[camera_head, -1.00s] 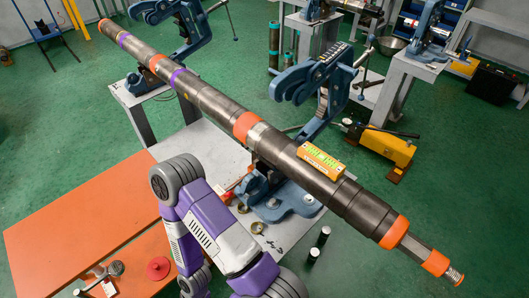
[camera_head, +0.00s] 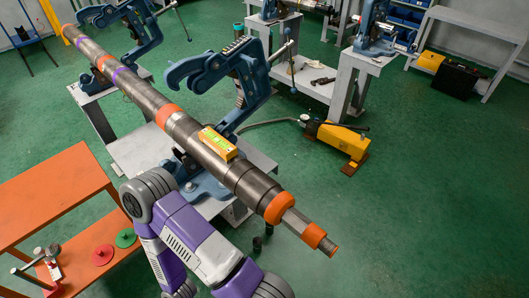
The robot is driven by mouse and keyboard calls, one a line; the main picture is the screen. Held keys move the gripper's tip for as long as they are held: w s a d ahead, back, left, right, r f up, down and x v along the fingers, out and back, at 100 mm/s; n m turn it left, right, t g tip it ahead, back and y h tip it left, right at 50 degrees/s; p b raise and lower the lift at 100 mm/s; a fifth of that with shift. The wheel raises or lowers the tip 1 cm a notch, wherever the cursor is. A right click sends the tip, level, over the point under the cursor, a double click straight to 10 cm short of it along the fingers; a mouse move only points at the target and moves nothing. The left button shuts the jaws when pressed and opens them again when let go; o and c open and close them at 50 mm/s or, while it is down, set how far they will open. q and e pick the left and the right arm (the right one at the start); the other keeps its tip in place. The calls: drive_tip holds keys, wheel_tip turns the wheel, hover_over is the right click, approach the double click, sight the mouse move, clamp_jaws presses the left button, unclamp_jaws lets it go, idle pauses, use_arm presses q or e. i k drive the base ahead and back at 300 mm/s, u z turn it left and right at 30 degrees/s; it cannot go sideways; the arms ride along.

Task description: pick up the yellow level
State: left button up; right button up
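The pipe has orange and purple bands and runs diagonally from the upper left to the lower right. One of my purple and white arms (camera_head: 190,225) shows at the bottom, below the pipe and the level. Its gripper end does not show. Neither gripper is in view, and nothing touches the level except the pipe under it.
Blue vises stand on grey tables (camera_head: 140,150) under the pipe. An orange table (camera_head: 45,190) at left has a red disc (camera_head: 102,254), a green disc (camera_head: 125,238) and tools on its lower level. A yellow pump (camera_head: 343,137) sits on the green floor at right.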

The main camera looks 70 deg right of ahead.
sight(225, 149)
drive_tip(key=k, duration=0.55)
drive_tip(key=z, duration=0.7)
